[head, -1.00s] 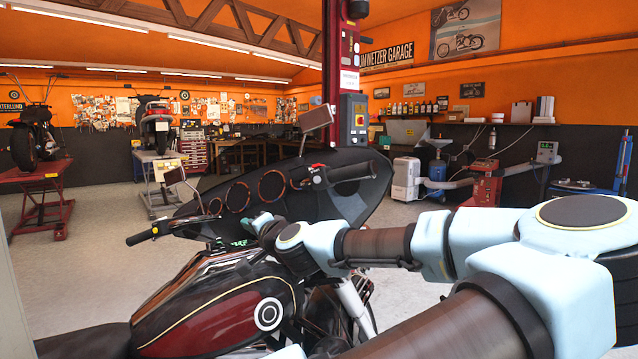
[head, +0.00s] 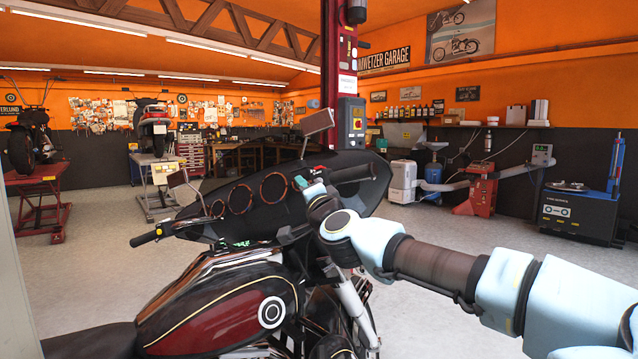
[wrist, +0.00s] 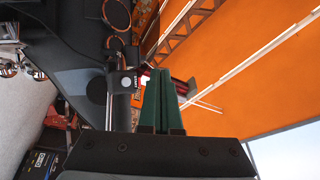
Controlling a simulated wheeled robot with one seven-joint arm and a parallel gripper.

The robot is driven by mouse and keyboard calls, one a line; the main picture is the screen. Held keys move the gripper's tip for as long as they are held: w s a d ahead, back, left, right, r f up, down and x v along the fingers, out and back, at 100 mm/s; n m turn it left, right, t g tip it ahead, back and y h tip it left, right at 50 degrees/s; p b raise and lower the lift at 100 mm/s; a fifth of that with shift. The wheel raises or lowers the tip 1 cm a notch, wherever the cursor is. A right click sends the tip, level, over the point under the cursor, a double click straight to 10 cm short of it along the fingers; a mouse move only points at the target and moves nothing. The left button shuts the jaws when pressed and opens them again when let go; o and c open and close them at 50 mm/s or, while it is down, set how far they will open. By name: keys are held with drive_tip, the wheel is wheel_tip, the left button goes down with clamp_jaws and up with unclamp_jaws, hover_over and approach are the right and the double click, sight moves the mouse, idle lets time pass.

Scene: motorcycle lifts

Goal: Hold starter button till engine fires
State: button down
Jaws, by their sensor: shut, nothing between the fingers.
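The motorcycle (head: 215,305) stands in front of me with its handlebar and dark fairing. The black right handlebar grip (head: 352,173) points right, with a switch housing and a small red control (head: 318,168) at its inner end. The housing (wrist: 127,83) also shows in the wrist view, left of my fingers. My gripper (head: 308,183) is at the housing in the head view. In the wrist view its green fingers (wrist: 158,74) are shut together, empty, with tips beside the housing. I cannot tell whether they touch it, and the starter button is not clearly visible.
A mirror (head: 318,121) stands above the housing. The red lift column (head: 335,70) with its control box (head: 351,122) rises behind the fairing. My forearm crosses the right side over open grey floor. Another bike on a lift (head: 155,165) stands at the back left.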

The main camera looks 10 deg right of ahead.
drive_tip(key=w+d+f+b, duration=0.1)
drive_tip(key=w+d, duration=0.3)
drive_tip(key=w, duration=0.3)
drive_tip(key=shift+d, duration=0.4)
drive_tip(key=shift+w+f+b, duration=0.1)
drive_tip(key=shift+w+b, duration=0.1)
drive_tip(key=shift+b, duration=0.1)
idle(1.6)
drive_tip(key=shift+w+d, duration=0.2)
drive_tip(key=shift+w, duration=0.05)
drive_tip(key=shift+w+d, duration=0.3)
drive_tip(key=shift+w, duration=0.1)
idle(0.8)
drive_tip(key=shift+s+b, duration=0.1)
drive_tip(key=shift+b, duration=0.2)
drive_tip(key=shift+s+a, duration=0.5)
drive_tip(key=shift+s, duration=0.15)
drive_tip(key=shift+s+a+r, duration=0.2)
drive_tip(key=shift+s+a, duration=0.5)
drive_tip(key=shift+s, duration=0.35)
drive_tip(key=shift+s+a+r, duration=0.15)
drive_tip(key=shift+s+a, duration=0.55)
drive_tip(key=shift+s, duration=0.3)
